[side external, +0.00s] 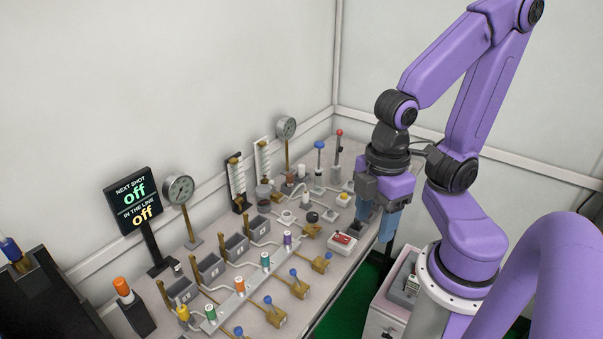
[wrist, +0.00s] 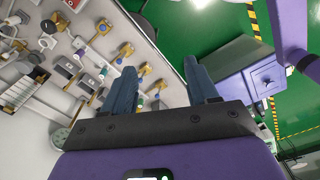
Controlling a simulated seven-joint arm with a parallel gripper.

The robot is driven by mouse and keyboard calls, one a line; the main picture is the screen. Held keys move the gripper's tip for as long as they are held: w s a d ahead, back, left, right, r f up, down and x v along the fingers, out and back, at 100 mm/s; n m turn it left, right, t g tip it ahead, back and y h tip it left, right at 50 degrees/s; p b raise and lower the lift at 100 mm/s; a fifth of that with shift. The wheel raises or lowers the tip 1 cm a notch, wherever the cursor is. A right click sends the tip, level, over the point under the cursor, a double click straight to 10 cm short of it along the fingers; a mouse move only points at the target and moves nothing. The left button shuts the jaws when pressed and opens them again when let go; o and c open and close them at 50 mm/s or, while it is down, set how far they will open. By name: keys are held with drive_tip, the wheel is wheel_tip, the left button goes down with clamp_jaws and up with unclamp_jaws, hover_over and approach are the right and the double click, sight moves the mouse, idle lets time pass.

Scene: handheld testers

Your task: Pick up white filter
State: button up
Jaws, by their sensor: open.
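My gripper (side external: 376,222) is open and empty, with its blue fingers pointing down over the right edge of the bench. In the wrist view its two fingers (wrist: 158,70) stand apart with nothing between them. I cannot tell for sure which thing is the white filter. A small white cylinder (side external: 301,171) stands at the back of the bench, left of my gripper. Another small white piece (side external: 176,265) is near the foot of the black sign. Neither touches my gripper.
The grey bench (side external: 340,268) is crowded. Coloured spools sit on a pale rail (side external: 228,303), beside grey bins (side external: 211,268) and brass valves with blue knobs (side external: 297,288). A red-topped box (side external: 343,240) is close left of my gripper. Gauges, such as one at the back (side external: 286,128), stand by the wall.

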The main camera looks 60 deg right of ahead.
drive_tip(key=w+a+n+t, duration=0.1)
drive_tip(key=w+n, duration=0.1)
drive_tip(key=w, duration=1.4)
drive_tip(key=w+d+f+n+h, duration=0.1)
drive_tip(key=w+d, duration=0.3)
drive_tip(key=w, duration=0.4)
drive_tip(key=w+d+f+n+h, duration=0.1)
drive_tip(key=w+d+n, duration=0.15)
drive_tip(key=w, duration=0.45)
drive_tip(key=n+h, duration=0.3)
hover_over(301, 166)
drive_tip(key=a, duration=0.2)
drive_tip(key=f, duration=1.7)
drive_tip(key=shift+s+f, duration=0.25)
drive_tip(key=shift+a+x, duration=0.15)
drive_tip(key=shift+x, duration=1.4)
drive_tip(key=shift+a+x, duration=0.15)
drive_tip(key=shift+x, duration=1.4)
drive_tip(key=shift+f, duration=0.1)
drive_tip(key=shift+s, duration=0.1)
clamp_jaws()
